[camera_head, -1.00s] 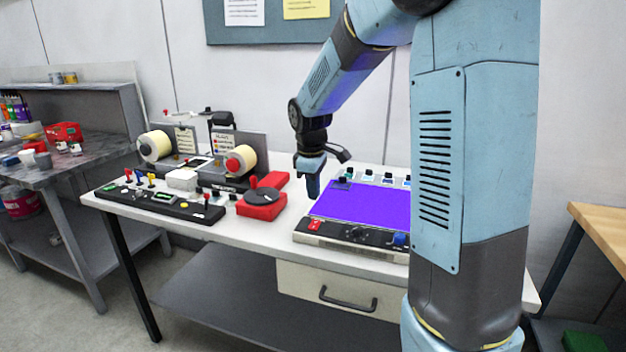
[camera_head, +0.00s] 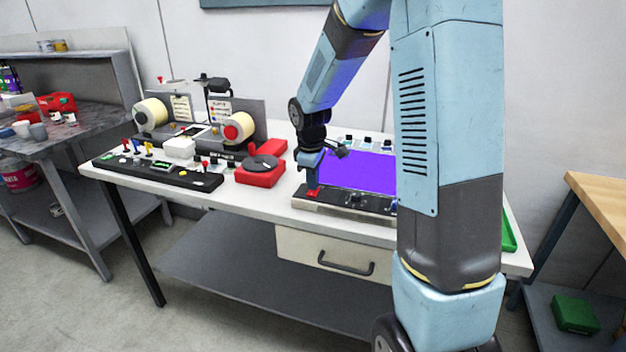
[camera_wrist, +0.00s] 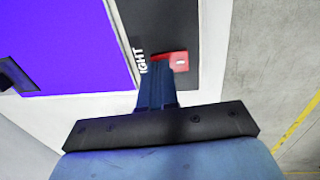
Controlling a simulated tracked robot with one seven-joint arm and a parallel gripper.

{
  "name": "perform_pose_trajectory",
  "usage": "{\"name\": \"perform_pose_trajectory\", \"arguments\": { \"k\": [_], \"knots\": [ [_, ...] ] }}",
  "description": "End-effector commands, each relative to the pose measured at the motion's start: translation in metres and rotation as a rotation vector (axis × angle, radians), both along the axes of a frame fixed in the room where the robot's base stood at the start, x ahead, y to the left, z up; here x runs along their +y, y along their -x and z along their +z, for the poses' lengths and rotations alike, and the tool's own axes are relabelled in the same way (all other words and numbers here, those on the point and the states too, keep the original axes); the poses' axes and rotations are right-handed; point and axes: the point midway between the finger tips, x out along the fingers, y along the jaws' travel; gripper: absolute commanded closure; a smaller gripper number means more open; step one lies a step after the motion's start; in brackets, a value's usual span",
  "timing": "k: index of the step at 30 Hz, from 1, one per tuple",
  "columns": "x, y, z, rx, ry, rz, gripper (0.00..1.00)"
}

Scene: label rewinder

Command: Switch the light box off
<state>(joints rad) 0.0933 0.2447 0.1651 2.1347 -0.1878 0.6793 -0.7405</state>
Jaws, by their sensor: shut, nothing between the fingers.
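The light box (camera_head: 358,171) sits on the right half of the white table, its panel glowing violet. A dark control strip (camera_head: 345,201) runs along its front edge. A red rocker switch (camera_head: 313,191) is at the strip's left end. My gripper (camera_head: 311,183) is shut and empty, pointing down right at the red switch. In the wrist view the fingertips (camera_wrist: 160,66) reach the red switch (camera_wrist: 178,62) and partly cover it, beside white lettering ending in "IGHT". I cannot tell whether they touch it. The violet panel (camera_wrist: 70,40) is lit there too.
A red block with a black dial (camera_head: 260,168) stands left of the light box. The label rewinder (camera_head: 200,125) with two rolls and a black control panel (camera_head: 158,168) are further left. A drawer (camera_head: 335,254) is below the tabletop.

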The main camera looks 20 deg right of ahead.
Motion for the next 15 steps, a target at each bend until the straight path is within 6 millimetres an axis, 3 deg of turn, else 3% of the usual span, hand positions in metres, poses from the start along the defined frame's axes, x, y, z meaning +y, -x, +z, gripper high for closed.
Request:
{"name": "perform_pose_trajectory", "arguments": {
  "k": [15],
  "knots": [
    [0.0017, 0.0026, -0.0028, 0.002, 0.0, 0.001, 1.0]
  ]
}}
